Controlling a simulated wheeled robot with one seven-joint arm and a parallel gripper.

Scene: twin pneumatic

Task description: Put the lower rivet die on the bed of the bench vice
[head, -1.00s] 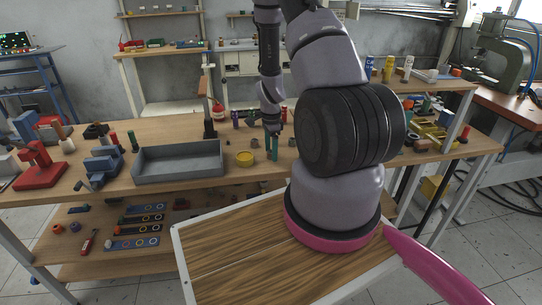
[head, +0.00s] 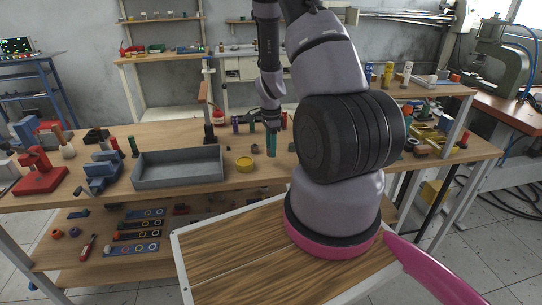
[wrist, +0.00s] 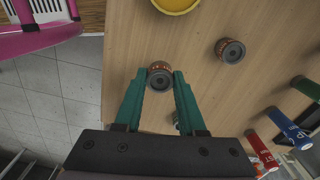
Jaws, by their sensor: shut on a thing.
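The lower rivet die is probably the small brown-banded cylinder with a dark round top (wrist: 159,76) between my fingertips in the wrist view. My gripper (wrist: 160,86) is shut on it with its two teal fingers, one on each side. In the head view my gripper (head: 271,151) points down over the wooden bench, right of the yellow dish; the held piece cannot be made out there. A similar cylinder (wrist: 230,51) stands apart on the bench. The bench vice seems to be the blue device (head: 102,172) at the left of the bench, left of the grey tray.
A grey tray (head: 178,180) and a yellow round dish (head: 244,164) lie between my gripper and the blue device. A red press-like device (head: 40,178) stands farther left. Red (wrist: 262,160) and blue (wrist: 288,130) cylinders are right of my fingers in the wrist view.

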